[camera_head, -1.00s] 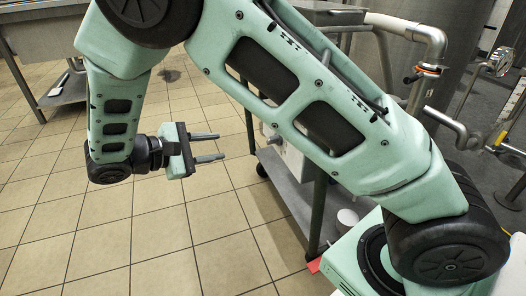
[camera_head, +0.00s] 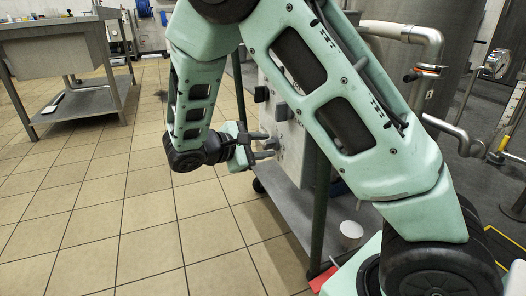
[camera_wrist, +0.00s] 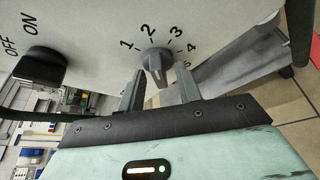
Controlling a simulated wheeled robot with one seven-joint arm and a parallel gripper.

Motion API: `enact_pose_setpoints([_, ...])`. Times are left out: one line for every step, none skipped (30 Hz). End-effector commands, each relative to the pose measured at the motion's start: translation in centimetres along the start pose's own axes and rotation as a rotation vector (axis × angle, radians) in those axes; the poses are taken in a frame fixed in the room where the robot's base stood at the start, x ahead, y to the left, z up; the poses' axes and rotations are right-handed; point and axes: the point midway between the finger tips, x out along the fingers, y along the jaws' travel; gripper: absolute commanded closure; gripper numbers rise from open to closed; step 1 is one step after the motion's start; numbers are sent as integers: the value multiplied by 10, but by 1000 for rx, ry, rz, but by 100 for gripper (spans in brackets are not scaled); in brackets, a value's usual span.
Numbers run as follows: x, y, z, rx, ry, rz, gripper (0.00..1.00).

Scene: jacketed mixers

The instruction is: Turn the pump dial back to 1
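The pump dial (camera_wrist: 157,62) is a grey knob with a raised ridge on a pale panel (camera_wrist: 85,25), with numbers 1 to 5 around it. The ridge runs between the 2 side and my gripper; I cannot tell which end is the pointer. My gripper (camera_wrist: 158,70) is open and empty, one finger on each side of the dial in the wrist view. No contact shows, and the depth between fingertips and dial is unclear. In the head view my gripper (camera_head: 271,147) is beside the panel (camera_head: 291,140), where small dark knobs show.
A black ON/OFF switch (camera_wrist: 40,66) is on the same panel, left of the dial. The panel belongs to a cart with a metal lower shelf (camera_head: 285,205) and green legs. A white cup-like item (camera_head: 351,233) is on the shelf. Tiled floor (camera_head: 140,215) is clear at left.

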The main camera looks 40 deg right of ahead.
Motion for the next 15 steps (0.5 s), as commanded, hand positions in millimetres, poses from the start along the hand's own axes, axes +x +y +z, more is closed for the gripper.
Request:
enact_pose_setpoints([2,0,0,0,0,0,65])
enact_pose_setpoints([3,0,0,0,0,0,65])
enact_pose_setpoints([3,0,0,0,0,0,65])
enact_pose_setpoints([4,0,0,0,0,0,65])
enact_pose_setpoints([4,0,0,0,0,1,65])
enact_pose_setpoints([3,1,0,0,0,0,65])
enact_pose_setpoints([3,1,0,0,0,0,65])
enact_pose_setpoints([3,1,0,0,0,0,65])
enact_pose_setpoints([3,1,0,0,0,0,65])
enact_pose_setpoints([3,1,0,0,0,0,68])
enact_pose_setpoints([3,0,0,0,0,0,77])
enact_pose_setpoints([3,0,0,0,0,0,88])
enact_pose_setpoints([3,0,0,0,0,0,96])
enact_pose_setpoints([3,0,0,0,0,0,100])
enact_pose_setpoints([3,0,0,0,0,0,100])
